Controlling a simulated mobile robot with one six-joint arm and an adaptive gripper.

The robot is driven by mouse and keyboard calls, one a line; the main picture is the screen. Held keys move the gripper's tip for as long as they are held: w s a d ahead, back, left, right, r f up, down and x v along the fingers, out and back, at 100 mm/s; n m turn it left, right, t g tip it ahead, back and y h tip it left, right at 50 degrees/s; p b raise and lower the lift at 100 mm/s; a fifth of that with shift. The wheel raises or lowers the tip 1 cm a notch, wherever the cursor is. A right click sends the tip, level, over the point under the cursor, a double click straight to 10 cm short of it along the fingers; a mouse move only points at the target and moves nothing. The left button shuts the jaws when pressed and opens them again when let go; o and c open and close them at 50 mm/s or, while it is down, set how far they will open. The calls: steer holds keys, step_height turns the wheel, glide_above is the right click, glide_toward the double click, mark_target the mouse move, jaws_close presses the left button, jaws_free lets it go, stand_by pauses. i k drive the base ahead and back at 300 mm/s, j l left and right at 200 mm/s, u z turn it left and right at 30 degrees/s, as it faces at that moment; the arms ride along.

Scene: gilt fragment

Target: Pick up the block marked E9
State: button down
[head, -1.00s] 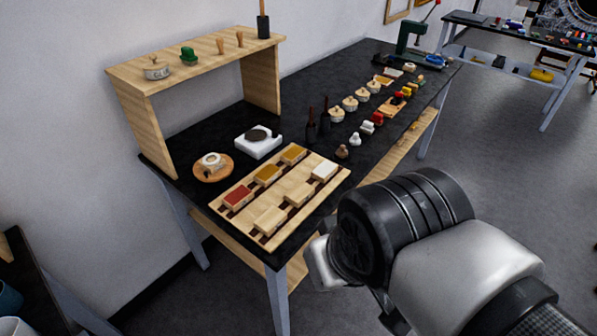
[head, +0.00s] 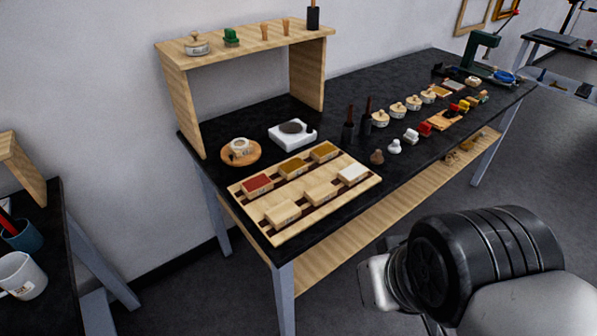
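Several blocks sit on a slotted wooden board at the front left of the black table: a red-topped block (head: 257,185), an ochre-topped block (head: 293,167), another ochre-topped block (head: 324,152), a white-topped block (head: 353,174), and two plain wooden blocks, one at the front (head: 283,213) and one beside it (head: 319,192). Some have small marks on their front faces, too small to read, so I cannot tell which is E9. My arm shows at the lower right, off the table's front edge. My gripper's fingers are not visible.
The wooden board (head: 335,204) lies near the front edge of the black table (head: 262,127). Bottles, pots and small items line the right. A second table with mugs (head: 20,274) stands left.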

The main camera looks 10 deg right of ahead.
mark_target(325, 152)
steer(key=i+l+u, duration=1.1)
steer(key=k, duration=0.05)
